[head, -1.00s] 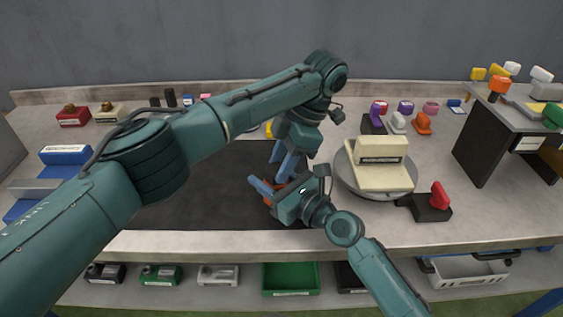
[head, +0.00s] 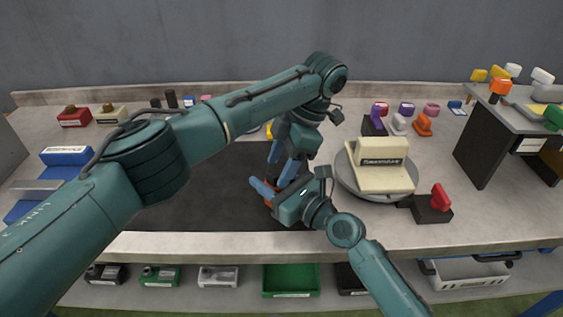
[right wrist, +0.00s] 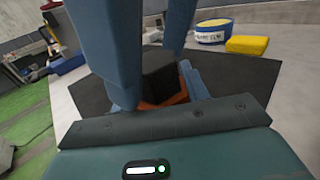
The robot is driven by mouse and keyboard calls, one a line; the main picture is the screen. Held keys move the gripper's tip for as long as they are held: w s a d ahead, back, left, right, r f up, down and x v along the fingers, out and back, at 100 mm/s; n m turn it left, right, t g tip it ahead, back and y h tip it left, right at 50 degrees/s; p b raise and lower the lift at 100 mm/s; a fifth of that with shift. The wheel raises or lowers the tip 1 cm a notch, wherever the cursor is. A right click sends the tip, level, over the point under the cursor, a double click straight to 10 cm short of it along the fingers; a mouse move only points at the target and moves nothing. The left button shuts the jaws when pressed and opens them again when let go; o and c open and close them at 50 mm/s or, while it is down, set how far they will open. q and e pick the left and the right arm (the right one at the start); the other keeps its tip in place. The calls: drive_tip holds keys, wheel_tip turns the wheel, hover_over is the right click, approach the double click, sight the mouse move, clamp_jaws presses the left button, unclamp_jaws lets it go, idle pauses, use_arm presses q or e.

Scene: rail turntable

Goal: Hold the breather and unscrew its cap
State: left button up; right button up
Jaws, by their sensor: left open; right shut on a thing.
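The breather shows as an orange body (right wrist: 165,102) with a dark cap (right wrist: 160,76) on top in the right wrist view. In the head view only a bit of its orange (head: 268,204) shows, low between the grippers over the dark mat. My right gripper (head: 270,188) comes in from the right and is shut on the orange body. My left gripper (head: 281,172) points down from above, with its blue fingers (right wrist: 178,22) open on either side of the cap. Whether they touch the cap I cannot tell. The arms hide much of the breather in the head view.
The dark mat (head: 200,205) is otherwise clear. A round turntable (head: 345,182) bearing a cream block stands to the right, near a black block with a red part (head: 433,206). A raised shelf (head: 520,110) stands at far right. Bins line the lower shelf.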

use_arm(q)
drive_tip(key=shift+s+d, duration=0.2)
drive_tip(key=shift+d, duration=0.05)
drive_tip(key=shift+w+a+r, duration=0.1)
drive_tip(key=shift+r, duration=1.9)
drive_tip(key=m, duration=0.2)
drive_tip(key=m+t, duration=0.2)
drive_tip(key=m, duration=0.1)
drive_tip(key=shift+s+m, duration=0.3)
drive_tip(key=m, duration=0.2)
drive_tip(key=m+t, duration=0.1)
drive_tip(key=m, duration=0.1)
drive_tip(key=m+t+h, duration=0.1)
drive_tip(key=m, duration=0.1)
drive_tip(key=shift+s+a, duration=0.25)
drive_tip(key=m, duration=0.2)
drive_tip(key=m+t+h, duration=0.1)
drive_tip(key=m, duration=0.1)
drive_tip(key=m+h, duration=0.1)
drive_tip(key=m, duration=0.1)
drive_tip(key=shift+s+a+t, duration=0.1)
drive_tip(key=shift+a+t, duration=0.15)
drive_tip(key=shift+t, duration=0.05)
drive_tip(key=m+h, duration=0.1)
drive_tip(key=m, duration=0.3)
drive_tip(key=m+h, duration=0.1)
drive_tip(key=m, duration=0.1)
drive_tip(key=shift+a+m+h, duration=0.25)
drive_tip(key=shift+m+h, duration=0.05)
drive_tip(key=shift+f, duration=0.1)
